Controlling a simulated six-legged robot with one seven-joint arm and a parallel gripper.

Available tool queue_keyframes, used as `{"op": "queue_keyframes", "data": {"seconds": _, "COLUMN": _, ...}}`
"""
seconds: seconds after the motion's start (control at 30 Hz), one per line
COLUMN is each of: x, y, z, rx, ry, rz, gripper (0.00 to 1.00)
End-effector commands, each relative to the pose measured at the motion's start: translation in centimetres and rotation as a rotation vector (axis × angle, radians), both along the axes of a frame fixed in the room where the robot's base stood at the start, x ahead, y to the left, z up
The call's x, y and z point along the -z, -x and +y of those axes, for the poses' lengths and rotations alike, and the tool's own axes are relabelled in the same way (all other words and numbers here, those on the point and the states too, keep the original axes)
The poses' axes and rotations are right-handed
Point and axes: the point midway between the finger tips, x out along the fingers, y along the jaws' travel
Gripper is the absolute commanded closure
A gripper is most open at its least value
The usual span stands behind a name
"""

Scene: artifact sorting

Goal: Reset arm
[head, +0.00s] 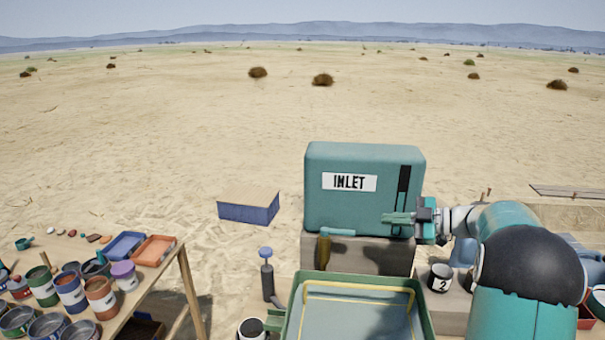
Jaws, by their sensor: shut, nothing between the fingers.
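My arm comes in from the right of the head view, with its teal and black links bent towards the middle. My gripper (398,218) points left, in front of the lower right part of a teal box (330,205) labelled INLET. Its fingers are shut with nothing between them. I cannot tell whether the fingers touch the box's front.
A green-rimmed tray (292,315) stands at the bottom middle. A numbered cup (440,278) stands below my gripper. A wooden table (190,290) with several paint cans and trays is at the left. A blue box (248,212) sits on the sand. Open sand lies beyond.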

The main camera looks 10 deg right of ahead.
Motion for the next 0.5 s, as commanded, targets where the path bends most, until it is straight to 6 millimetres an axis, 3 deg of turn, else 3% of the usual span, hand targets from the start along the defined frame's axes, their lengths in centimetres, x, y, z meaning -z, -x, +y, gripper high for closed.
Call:
{"op": "queue_keyframes", "data": {"seconds": 0.17, "x": -5.6, "y": -2.4, "z": 2.2, "rx": 0.209, "ry": 0.016, "rz": -0.117, "gripper": 1.0}}
{"op": "queue_keyframes", "data": {"seconds": 0.3, "x": -11.1, "y": -3.4, "z": 3.4, "rx": 0.48, "ry": 0.007, "rz": -0.196, "gripper": 1.0}}
{"op": "queue_keyframes", "data": {"seconds": 0.5, "x": -15.9, "y": -0.9, "z": 3.7, "rx": 0.852, "ry": -0.038, "rz": -0.176, "gripper": 1.0}}
